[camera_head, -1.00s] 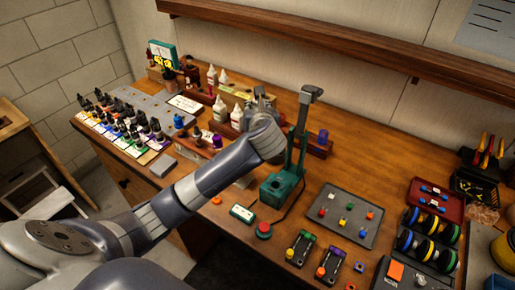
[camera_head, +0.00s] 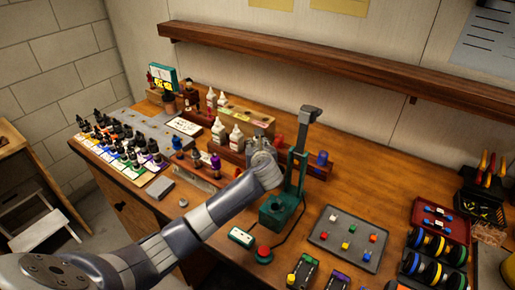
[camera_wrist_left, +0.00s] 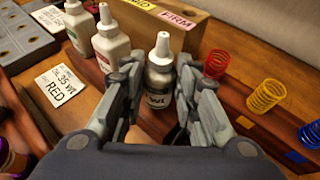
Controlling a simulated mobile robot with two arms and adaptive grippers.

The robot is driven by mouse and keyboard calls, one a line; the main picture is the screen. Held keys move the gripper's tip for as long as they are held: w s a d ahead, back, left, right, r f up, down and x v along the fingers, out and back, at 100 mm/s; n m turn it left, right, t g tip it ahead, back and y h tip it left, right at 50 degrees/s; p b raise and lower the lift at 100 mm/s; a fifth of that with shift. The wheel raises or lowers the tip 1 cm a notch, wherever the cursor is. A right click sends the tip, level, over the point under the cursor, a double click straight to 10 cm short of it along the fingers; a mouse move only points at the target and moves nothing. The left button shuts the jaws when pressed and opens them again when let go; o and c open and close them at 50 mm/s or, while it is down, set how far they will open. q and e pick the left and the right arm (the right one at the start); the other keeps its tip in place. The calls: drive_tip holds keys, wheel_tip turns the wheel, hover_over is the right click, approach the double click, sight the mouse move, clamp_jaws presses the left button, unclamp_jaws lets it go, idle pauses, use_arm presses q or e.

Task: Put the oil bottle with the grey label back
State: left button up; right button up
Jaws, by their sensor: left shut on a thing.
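The oil bottle with the grey label (camera_wrist_left: 160,82) is white with a pointed white cap. In the left wrist view it stands upright between the two fingers of my left gripper (camera_wrist_left: 158,100), which is shut on it. In the head view my left gripper (camera_head: 262,150) is at the wooden bottle rack (camera_head: 228,153), just left of the green stand, and hides the bottle. A red-label bottle (camera_wrist_left: 110,45) and a green-label bottle (camera_wrist_left: 78,28) stand in the row to its left. Whether the held bottle's base touches the rack is hidden. My right gripper is not in view.
Close right of my left gripper is a tall green stand (camera_head: 298,165). Red (camera_wrist_left: 216,63), yellow (camera_wrist_left: 266,95) and blue (camera_wrist_left: 311,133) springs stand on the rack's right part. A card reading "35 wt RED" (camera_wrist_left: 62,88) lies left. A wooden box (camera_wrist_left: 165,22) is behind.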

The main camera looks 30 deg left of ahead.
use_arm(q)
drive_tip(key=shift+f, duration=0.45)
drive_tip(key=shift+f, duration=0.15)
drive_tip(key=o, duration=1.1)
drive_tip(key=shift+c, duration=0.2)
drive_tip(key=shift+r, duration=0.2)
drive_tip(key=b+v, duration=0.1)
drive_tip(key=v, duration=1.1)
